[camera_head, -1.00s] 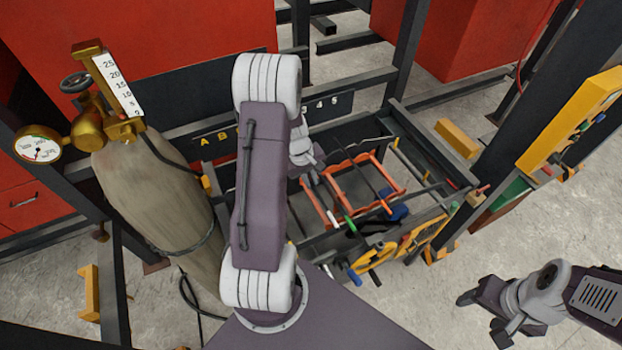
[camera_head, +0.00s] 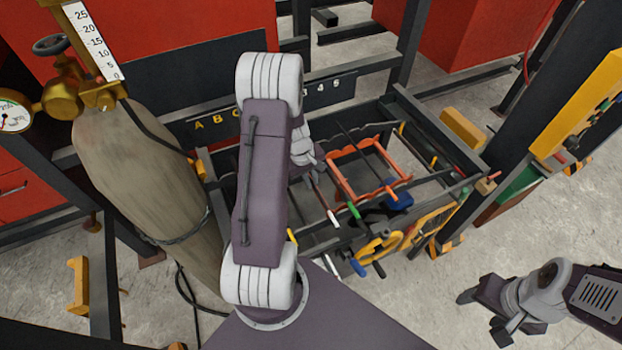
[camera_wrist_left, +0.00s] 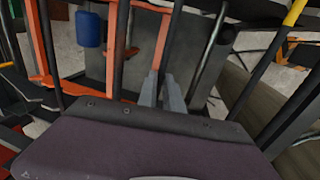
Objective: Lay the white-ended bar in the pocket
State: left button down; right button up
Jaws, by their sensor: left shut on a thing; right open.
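The white-ended bar (camera_head: 322,197) is thin and slants toward the front of the cage, its white tip lowest. My left gripper (camera_head: 312,172) is shut on this bar, partly hidden behind my own arm. In the left wrist view the fingers (camera_wrist_left: 164,92) close around a dark bar, beside an orange frame; the white end cannot be made out there. The orange frame (camera_head: 378,146) lies just right of the held bar in the head view. Which gap is the pocket cannot be told. My right gripper (camera_head: 483,316) is open and empty above the floor, lower right.
A green-ended bar (camera_head: 353,211) and an orange-ended bar (camera_head: 391,193) lie close to the right. A blue block (camera_head: 399,201) sits near the frame. A gas cylinder (camera_head: 140,170) stands left.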

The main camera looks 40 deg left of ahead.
pick_arm(q)
jog(key=shift+f, duration=0.1)
jog(key=c, duration=1.4)
grip_release()
notch_tip(320, 180, up, 9)
jog(key=s, duration=0.1)
jog(key=shift+s+a, duration=0.35)
jog(key=shift+a, duration=0.05)
jog(key=shift+d+f, duration=0.1)
